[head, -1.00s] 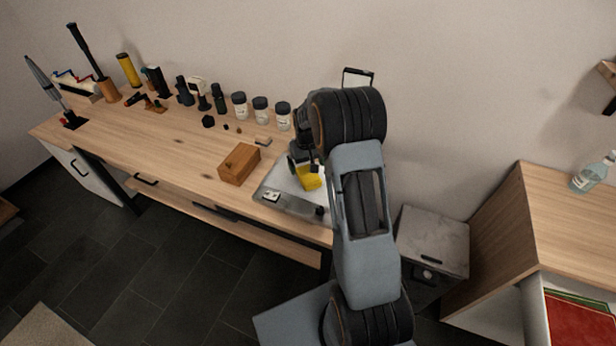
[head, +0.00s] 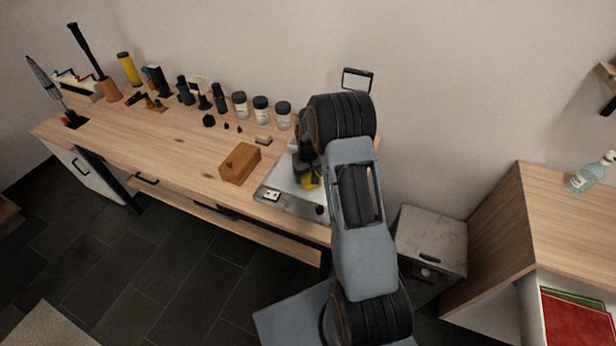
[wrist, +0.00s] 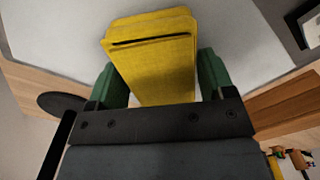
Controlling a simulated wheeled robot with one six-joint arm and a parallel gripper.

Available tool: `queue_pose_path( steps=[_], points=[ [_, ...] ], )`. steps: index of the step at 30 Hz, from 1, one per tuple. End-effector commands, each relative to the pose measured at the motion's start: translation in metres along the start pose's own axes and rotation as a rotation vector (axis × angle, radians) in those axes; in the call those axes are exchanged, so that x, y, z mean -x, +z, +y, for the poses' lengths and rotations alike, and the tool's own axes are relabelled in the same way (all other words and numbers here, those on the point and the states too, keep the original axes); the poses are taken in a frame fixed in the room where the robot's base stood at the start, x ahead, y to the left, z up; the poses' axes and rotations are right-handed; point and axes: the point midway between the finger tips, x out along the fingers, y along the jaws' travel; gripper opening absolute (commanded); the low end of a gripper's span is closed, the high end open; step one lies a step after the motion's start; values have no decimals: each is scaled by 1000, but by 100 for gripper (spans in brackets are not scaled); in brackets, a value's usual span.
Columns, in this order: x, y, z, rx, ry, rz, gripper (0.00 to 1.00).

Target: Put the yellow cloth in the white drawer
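The yellow cloth (head: 311,184) lies on the grey-white tray (head: 290,203) at the right end of the workbench, partly hidden by my arm. In the wrist view the folded cloth (wrist: 155,60) sits between the two green fingers of my gripper (wrist: 165,82), which are spread wide. Its right edge meets the right finger in the picture; I cannot tell whether they touch. The gripper in the head view (head: 305,165) is low over the tray. A white front (head: 88,178) with a dark handle is under the bench's left end and looks closed.
A wooden box (head: 239,164) stands just left of the tray. Jars (head: 261,110) and dark tools line the back of the workbench (head: 165,155). A grey metal cabinet (head: 432,240) and a wooden shelf unit (head: 490,230) stand at the right.

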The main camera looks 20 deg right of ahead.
Motion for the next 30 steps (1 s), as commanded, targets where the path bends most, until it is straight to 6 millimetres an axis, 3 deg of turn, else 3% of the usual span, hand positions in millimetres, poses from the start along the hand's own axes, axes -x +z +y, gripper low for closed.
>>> queue_pose_path(
  steps=[10, 20, 26, 30],
  points=[
    [0, 0, 0, 0, 0, 0, 43],
    [7, 0, 0, 0, 0, 1, 43],
    [35, 0, 0, 0, 1, 5, 43],
    [61, 22, -12, 3, 1, 6, 43]
  ],
)
